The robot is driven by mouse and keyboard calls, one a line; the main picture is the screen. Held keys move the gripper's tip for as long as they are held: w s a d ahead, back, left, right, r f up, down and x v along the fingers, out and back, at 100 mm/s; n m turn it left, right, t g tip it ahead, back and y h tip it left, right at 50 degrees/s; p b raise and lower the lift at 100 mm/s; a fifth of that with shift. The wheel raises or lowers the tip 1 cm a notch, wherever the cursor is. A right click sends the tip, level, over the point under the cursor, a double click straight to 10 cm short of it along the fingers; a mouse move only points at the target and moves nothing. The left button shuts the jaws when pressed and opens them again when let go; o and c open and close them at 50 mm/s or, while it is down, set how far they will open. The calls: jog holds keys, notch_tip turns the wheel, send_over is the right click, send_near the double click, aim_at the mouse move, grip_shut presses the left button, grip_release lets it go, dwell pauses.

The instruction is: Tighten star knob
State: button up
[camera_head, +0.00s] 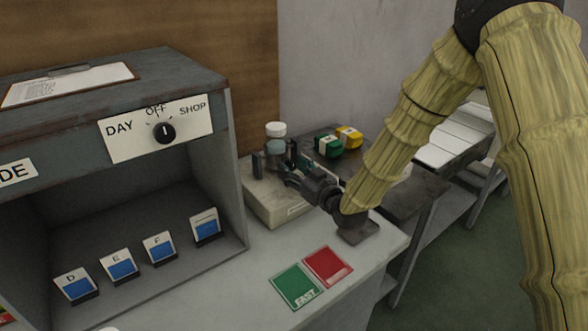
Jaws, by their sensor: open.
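My gripper (274,164) is at the end of the sleeved arm, which comes in from the upper right. It is open, its dark fingers over a pale box-shaped unit (277,206). A white-capped cylinder (275,130) stands just behind the fingers. I cannot make out a star knob for certain; the fingers hide part of the unit's top, and the details there are small and dark. Whether the fingers touch anything cannot be told. A round black selector knob (164,133) is on the cabinet's DAY/OFF/SHOP plate, well left of my gripper.
The grey cabinet (215,95) holds a row of blue-and-white cards and bears a clipboard (68,82). A green pad (297,287) and a red pad (328,266) lie on the bench front. Green (329,147) and yellow (349,137) items sit behind my gripper.

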jog(key=c, duration=1)
